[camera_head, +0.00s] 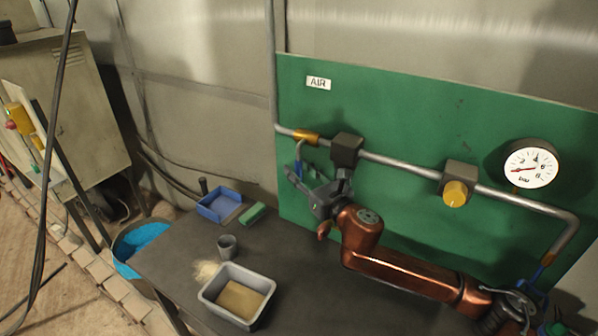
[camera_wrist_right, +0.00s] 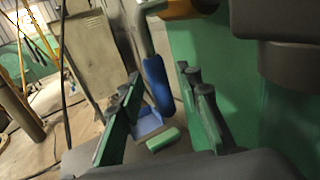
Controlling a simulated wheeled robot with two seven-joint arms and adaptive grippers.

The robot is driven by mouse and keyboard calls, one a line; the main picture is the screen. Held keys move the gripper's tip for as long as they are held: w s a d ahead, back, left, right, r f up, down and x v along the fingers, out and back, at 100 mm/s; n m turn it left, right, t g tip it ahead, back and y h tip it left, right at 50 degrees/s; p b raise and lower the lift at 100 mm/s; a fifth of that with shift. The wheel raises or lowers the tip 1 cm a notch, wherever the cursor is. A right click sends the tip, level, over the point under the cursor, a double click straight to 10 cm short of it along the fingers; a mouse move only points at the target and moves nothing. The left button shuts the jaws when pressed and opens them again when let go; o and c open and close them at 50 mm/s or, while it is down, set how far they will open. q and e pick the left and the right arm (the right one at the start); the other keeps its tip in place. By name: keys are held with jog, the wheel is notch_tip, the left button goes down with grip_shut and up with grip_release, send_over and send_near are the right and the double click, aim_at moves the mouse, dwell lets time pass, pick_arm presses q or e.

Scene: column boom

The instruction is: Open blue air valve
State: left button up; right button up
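The blue air valve has a brass body (camera_head: 306,137) on the pipe below the AIR label, with a blue lever handle (camera_head: 298,152) hanging down from it. In the right wrist view the blue handle (camera_wrist_right: 157,82) hangs nearly vertical from its metal stem, and the brass body (camera_wrist_right: 188,8) shows at the top. My right gripper (camera_head: 303,178) is open at the handle's lower end. In its wrist view the two fingers (camera_wrist_right: 163,88) stand on either side of the handle with visible gaps. Whether either finger touches it cannot be told. My left gripper is not in view.
The green panel (camera_head: 400,120) carries the pipe, a dark block (camera_head: 347,150), a yellow knob (camera_head: 455,194) and a gauge (camera_head: 531,166). On the table (camera_head: 285,250) are a blue tray (camera_head: 219,206), a green block (camera_head: 252,213), a grey cup (camera_head: 227,246) and a grey bin (camera_head: 213,287).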

jog(key=shift+w+a, duration=0.1)
jog(key=shift+c, duration=0.6)
grip_shut()
